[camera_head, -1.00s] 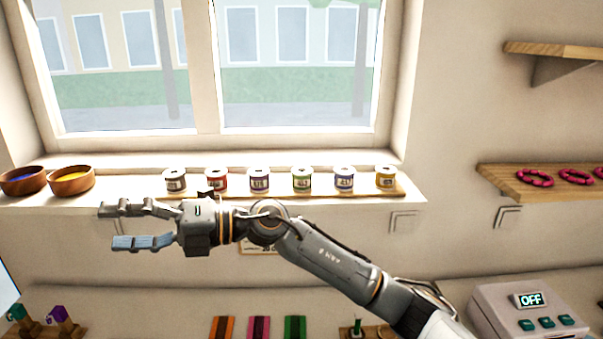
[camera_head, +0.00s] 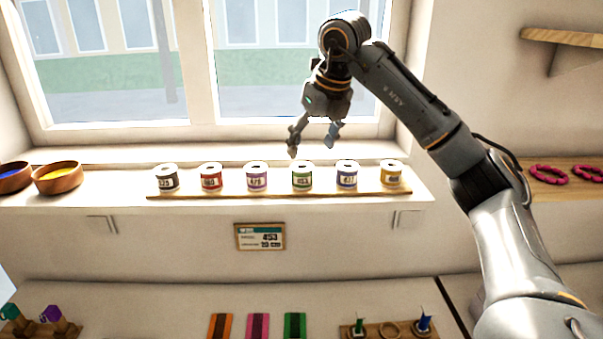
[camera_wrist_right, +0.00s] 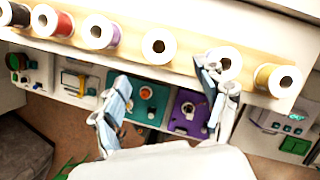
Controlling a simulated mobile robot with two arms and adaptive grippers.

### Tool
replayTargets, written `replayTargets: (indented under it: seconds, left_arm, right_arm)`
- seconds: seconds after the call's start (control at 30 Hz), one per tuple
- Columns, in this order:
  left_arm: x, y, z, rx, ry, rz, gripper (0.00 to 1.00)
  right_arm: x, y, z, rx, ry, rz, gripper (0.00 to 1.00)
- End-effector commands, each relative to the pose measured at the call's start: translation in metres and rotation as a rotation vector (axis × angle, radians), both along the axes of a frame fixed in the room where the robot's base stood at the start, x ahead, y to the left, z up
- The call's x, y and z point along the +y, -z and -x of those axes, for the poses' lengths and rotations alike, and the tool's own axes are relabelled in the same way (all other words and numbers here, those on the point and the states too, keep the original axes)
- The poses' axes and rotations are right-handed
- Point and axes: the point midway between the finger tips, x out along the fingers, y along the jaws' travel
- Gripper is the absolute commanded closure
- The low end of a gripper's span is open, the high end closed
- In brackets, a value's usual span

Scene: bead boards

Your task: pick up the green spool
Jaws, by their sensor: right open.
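My right gripper (camera_head: 311,145) is open and empty, pointing down above and slightly behind the green spool in the head view. In the right wrist view, the green spool (camera_wrist_right: 159,46) shows its top and hole, beyond and between the open fingers (camera_wrist_right: 165,78). It appears apart from the fingers. One finger partly covers the blue spool (camera_wrist_right: 224,60). My left gripper is not in view.
The purple spool (camera_head: 257,176) and blue spool (camera_head: 347,174) stand close on either side of the green one. Black, red and yellow spools complete the row. Two wooden bowls (camera_head: 58,178) are at the sill's left. The window is behind; a price card (camera_head: 260,236) hangs below.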

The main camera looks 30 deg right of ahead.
Motion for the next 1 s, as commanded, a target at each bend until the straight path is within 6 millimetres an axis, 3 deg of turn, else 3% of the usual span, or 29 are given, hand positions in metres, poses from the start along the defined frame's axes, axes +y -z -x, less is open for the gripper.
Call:
replayTargets:
  seconds: [0.2, 0.47, 0.7, 1.0]
  left_arm:
    - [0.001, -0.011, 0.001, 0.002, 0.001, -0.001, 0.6]
    - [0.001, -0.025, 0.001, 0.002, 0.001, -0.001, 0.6]
    - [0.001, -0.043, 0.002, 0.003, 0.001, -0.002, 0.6]
    - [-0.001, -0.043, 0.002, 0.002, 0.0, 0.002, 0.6]
  right_arm:
    - [0.0, 0.03, -0.013, 0.0, -0.001, -0.001, 0.26]
    - [-0.001, 0.046, -0.024, 0.002, -0.002, 0.0, 0.26]
    - [-0.002, 0.076, -0.04, 0.001, -0.003, -0.001, 0.26]
    - [-0.002, 0.084, -0.042, -0.003, -0.003, -0.002, 0.26]
